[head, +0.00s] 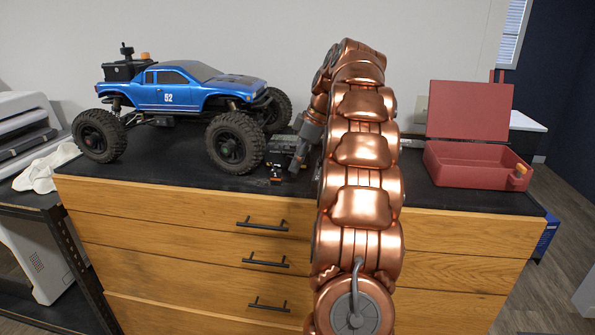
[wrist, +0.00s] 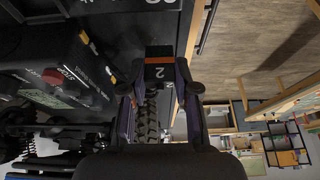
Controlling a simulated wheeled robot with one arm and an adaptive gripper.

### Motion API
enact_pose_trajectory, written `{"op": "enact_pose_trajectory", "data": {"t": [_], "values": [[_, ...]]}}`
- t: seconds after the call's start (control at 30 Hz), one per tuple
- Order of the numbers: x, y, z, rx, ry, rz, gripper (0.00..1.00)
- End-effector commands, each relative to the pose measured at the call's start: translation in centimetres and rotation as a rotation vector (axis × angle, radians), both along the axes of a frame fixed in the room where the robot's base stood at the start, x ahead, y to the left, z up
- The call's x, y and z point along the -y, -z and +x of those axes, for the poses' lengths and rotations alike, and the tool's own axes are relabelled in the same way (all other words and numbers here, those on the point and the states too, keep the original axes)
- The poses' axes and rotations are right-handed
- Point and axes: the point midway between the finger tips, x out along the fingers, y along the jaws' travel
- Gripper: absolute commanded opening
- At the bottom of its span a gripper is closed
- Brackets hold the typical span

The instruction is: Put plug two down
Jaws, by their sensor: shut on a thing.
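Plug two is a small black block with an orange-red band and a white "2"; it shows in the wrist view (wrist: 158,72) between the fingertips. My gripper (wrist: 158,82) is shut on it. In the head view my gripper (head: 290,168) is tilted down at the black cabinet top, just right of the truck's front wheel, with plug two (head: 276,173) low near the front edge. I cannot tell whether the plug touches the top. The blue toy truck (head: 185,92), marked 52, stands on the cabinet at the left.
An open red box (head: 475,165) with an orange piece at its front corner stands on the right. A black device with a red stop button (wrist: 52,76) shows in the wrist view. My arm hides the middle of the cabinet top. The front edge is close to my gripper.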

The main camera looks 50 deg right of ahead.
Motion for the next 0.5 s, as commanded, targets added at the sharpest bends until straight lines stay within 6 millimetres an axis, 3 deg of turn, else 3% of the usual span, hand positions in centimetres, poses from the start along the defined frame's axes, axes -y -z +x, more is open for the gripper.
{"op": "enact_pose_trajectory", "data": {"t": [0.5], "values": [[0.0,3.0,-0.1,-0.001,0.000,-0.001,0.11]]}}
